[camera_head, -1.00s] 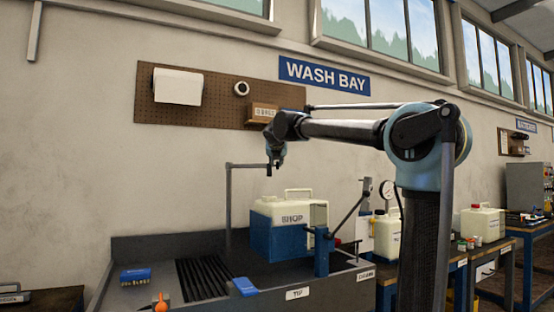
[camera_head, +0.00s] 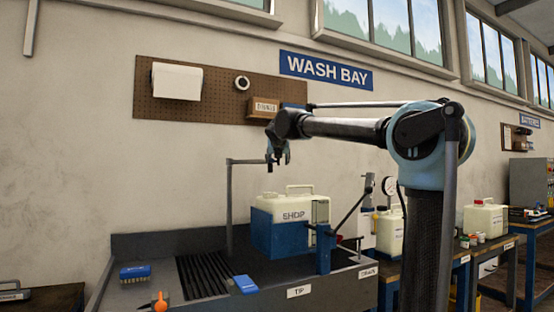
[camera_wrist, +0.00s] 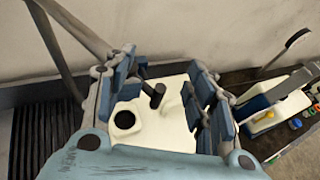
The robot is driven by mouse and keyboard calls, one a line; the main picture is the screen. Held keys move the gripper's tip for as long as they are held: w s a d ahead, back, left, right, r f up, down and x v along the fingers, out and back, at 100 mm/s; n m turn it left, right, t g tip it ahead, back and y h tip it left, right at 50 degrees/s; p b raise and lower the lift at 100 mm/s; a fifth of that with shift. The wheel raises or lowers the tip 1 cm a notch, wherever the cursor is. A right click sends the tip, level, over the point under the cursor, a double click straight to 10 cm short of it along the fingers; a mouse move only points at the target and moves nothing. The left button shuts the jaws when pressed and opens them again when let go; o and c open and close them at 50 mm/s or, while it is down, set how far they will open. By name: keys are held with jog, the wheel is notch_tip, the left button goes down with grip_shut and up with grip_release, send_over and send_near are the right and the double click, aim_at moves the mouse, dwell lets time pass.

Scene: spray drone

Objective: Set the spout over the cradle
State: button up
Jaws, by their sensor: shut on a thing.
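The spout (camera_head: 249,161) is a grey pipe that rises behind the basin and bends to the right at the top. My gripper (camera_head: 278,158) is at the free end of the spout, above the jug, and shut on it. In the wrist view the blue finger pads of my gripper (camera_wrist: 165,92) stand on both sides of a dark downturned end. The blue cradle (camera_head: 270,243) holds a cream jug (camera_head: 293,214) marked SHOP, upright. The jug's dark round mouth (camera_wrist: 125,119) shows beside the spout end in the wrist view. The exact grip contact is partly hidden.
The dark wash basin (camera_head: 340,290) has a slatted drain (camera_head: 205,275) at the left. A blue brush (camera_head: 135,272), a blue block (camera_head: 245,285) and an orange-tipped item (camera_head: 160,302) lie on it. More jugs (camera_head: 484,220) stand on benches at the right. The wall is behind.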

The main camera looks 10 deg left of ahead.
jog(key=shift+s+d+f, duration=0.15)
jog(key=shift+d+f, duration=0.1)
jog(key=shift+d, duration=0.1)
jog(key=shift+s+r, duration=0.1)
jog(key=shift+s, duration=0.25)
jog(key=v, duration=1.1)
jog(key=shift+w+a+r, duration=0.15)
jog(key=shift+r, duration=0.2)
jog(key=shift+c, duration=0.2)
